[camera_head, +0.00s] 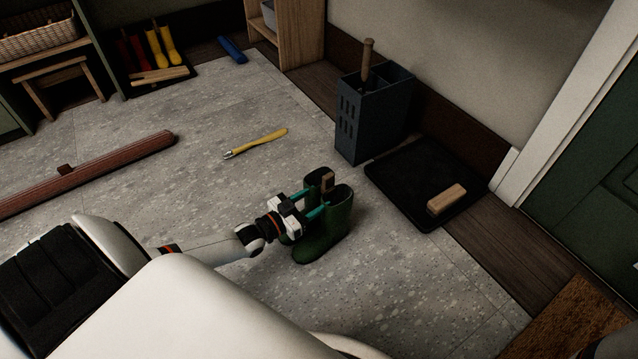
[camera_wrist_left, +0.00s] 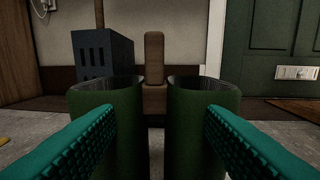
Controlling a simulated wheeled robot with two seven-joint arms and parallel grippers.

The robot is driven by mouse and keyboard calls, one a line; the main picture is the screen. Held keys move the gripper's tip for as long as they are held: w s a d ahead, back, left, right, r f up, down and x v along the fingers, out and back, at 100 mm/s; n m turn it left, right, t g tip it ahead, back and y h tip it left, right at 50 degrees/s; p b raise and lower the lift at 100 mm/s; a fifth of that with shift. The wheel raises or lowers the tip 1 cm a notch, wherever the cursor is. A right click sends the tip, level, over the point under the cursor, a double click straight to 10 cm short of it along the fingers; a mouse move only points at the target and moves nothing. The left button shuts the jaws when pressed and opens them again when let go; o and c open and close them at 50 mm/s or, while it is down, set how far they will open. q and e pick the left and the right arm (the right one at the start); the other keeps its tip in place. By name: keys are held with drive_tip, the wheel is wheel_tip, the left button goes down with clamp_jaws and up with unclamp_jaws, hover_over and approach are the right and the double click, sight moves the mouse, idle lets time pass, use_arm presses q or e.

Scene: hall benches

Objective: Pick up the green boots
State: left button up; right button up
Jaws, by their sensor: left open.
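The green boots (camera_head: 318,238) stand upright side by side on the grey floor in the head view. A wooden piece (camera_head: 327,182) shows between their tops. In the left wrist view the two boot shafts (camera_wrist_left: 106,125) fill the middle, with the upright wooden piece (camera_wrist_left: 154,60) between them. Whether the fingers touch the boots I cannot tell. My right gripper is not in view.
A dark blue slotted bin (camera_head: 352,128) and a black tray (camera_head: 408,205) with a wooden block (camera_head: 446,199) stand by the wall. A yellow-handled tool (camera_head: 258,142) and a long reddish-brown bar (camera_head: 85,173) lie on the floor. Red and yellow boots (camera_head: 160,47) stand at the back left.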

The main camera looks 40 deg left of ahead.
use_arm(q)
drive_tip(key=b+x, duration=0.2)
drive_tip(key=x, duration=0.1)
drive_tip(key=shift+w+a+f, duration=0.1)
drive_tip(key=shift+w+f, duration=0.05)
drive_tip(key=shift+w, duration=0.4)
drive_tip(key=shift+c, duration=0.3)
clamp_jaws()
drive_tip(key=shift+r, duration=0.25)
